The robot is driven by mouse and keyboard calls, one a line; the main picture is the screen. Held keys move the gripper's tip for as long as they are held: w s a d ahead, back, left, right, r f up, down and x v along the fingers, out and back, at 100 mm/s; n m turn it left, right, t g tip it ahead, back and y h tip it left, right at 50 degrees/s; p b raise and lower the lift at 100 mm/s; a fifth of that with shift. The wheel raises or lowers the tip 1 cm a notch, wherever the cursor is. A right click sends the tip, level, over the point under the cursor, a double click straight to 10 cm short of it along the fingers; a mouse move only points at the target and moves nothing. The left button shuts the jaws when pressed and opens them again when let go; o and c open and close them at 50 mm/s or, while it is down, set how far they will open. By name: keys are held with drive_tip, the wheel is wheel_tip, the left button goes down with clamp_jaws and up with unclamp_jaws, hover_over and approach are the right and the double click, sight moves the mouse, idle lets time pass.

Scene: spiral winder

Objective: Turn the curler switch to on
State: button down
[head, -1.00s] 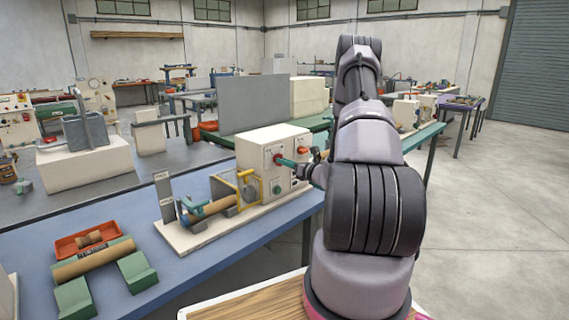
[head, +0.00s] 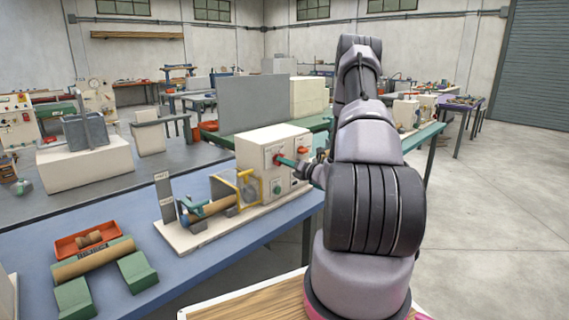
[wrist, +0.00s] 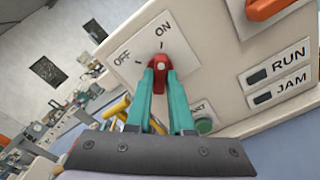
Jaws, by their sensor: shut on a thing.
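The curler switch is a red knob (wrist: 160,68) on a white plate marked OFF and ON, in the wrist view. My gripper (wrist: 160,76), with teal fingers, is shut on the knob, one finger on each side. The knob's upper end points up, close to the ON tick; the OFF tick is to its left.
A green START button (wrist: 204,124) sits below the knob, partly behind a finger. RUN and JAM indicators (wrist: 260,76) and an orange control (wrist: 268,8) are to the right. The winder's tube (head: 208,208) and yellow frame (head: 247,187) stand left of the box.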

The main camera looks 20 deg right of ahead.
drive_tip(key=c, duration=0.8)
unclamp_jaws()
drive_tip(key=v, duration=1)
drive_tip(key=shift+s, duration=0.4)
drive_tip(key=shift+d, duration=0.2)
